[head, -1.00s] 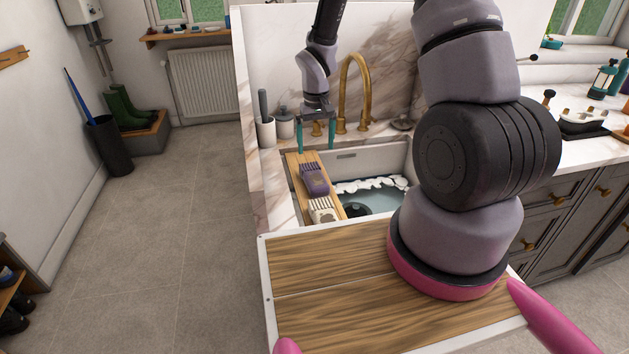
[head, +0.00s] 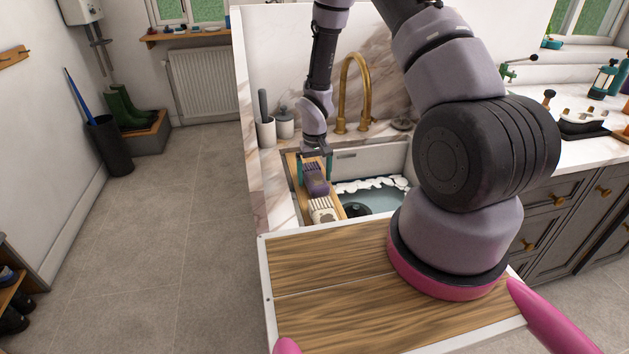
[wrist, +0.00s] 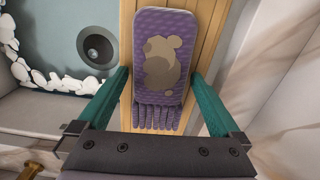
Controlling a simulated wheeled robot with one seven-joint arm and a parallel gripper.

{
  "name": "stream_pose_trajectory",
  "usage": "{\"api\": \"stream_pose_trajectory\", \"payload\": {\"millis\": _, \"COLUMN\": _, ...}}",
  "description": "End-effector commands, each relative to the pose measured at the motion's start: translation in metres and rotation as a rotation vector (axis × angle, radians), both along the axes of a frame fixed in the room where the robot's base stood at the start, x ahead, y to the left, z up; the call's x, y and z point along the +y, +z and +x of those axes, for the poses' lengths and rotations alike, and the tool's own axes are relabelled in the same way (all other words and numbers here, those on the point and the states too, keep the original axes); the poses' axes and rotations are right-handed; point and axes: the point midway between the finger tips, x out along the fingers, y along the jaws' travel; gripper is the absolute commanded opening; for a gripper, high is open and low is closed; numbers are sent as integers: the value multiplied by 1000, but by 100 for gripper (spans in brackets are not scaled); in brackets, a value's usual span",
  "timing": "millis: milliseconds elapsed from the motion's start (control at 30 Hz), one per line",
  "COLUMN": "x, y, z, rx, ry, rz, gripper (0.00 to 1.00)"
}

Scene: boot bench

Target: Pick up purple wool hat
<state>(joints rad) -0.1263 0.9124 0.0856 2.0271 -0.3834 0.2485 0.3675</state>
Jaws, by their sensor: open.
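A purple knitted piece (head: 317,183) with a fringed end and a beige patch lies flat on a wooden board at the sink; its shape does not clearly read as a hat. It also shows in the wrist view (wrist: 168,60). My gripper (head: 314,170) is open and points down over it. In the wrist view its teal fingers (wrist: 160,80) appear on either side of the purple piece, with gaps. I cannot tell whether the fingertips are level with it or still above. Nothing is held.
The wooden board (head: 294,175) lies along the sink's left side. The sink (head: 385,157) holds water, foam and a dark round drain part (wrist: 96,43). A brass tap (head: 368,95) stands behind.

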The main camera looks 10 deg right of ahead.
Motion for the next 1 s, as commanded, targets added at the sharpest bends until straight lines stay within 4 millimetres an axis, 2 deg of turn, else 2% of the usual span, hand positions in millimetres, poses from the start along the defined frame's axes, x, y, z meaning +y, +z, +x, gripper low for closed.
{"api": "stream_pose_trajectory", "payload": {"millis": 167, "x": 0, "y": 0, "z": 0, "rx": -1, "ry": 0, "rz": 0, "gripper": 100}}
{"api": "stream_pose_trajectory", "payload": {"millis": 200, "x": 0, "y": 0, "z": 0, "rx": -1, "ry": 0, "rz": 0, "gripper": 92}}
{"api": "stream_pose_trajectory", "payload": {"millis": 367, "x": 0, "y": 0, "z": 0, "rx": -1, "ry": -1, "rz": 0, "gripper": 31}}
{"api": "stream_pose_trajectory", "payload": {"millis": 400, "x": 0, "y": 0, "z": 0, "rx": -1, "ry": -1, "rz": 0, "gripper": 24}}
{"api": "stream_pose_trajectory", "payload": {"millis": 667, "x": 0, "y": 4, "z": 1, "rx": -2, "ry": -1, "rz": 0, "gripper": 24}}
{"api": "stream_pose_trajectory", "payload": {"millis": 767, "x": 0, "y": 17, "z": 2, "rx": -4, "ry": -2, "rz": 0, "gripper": 24}}
{"api": "stream_pose_trajectory", "payload": {"millis": 1000, "x": 0, "y": 65, "z": 1, "rx": -4, "ry": -3, "rz": 0, "gripper": 24}}
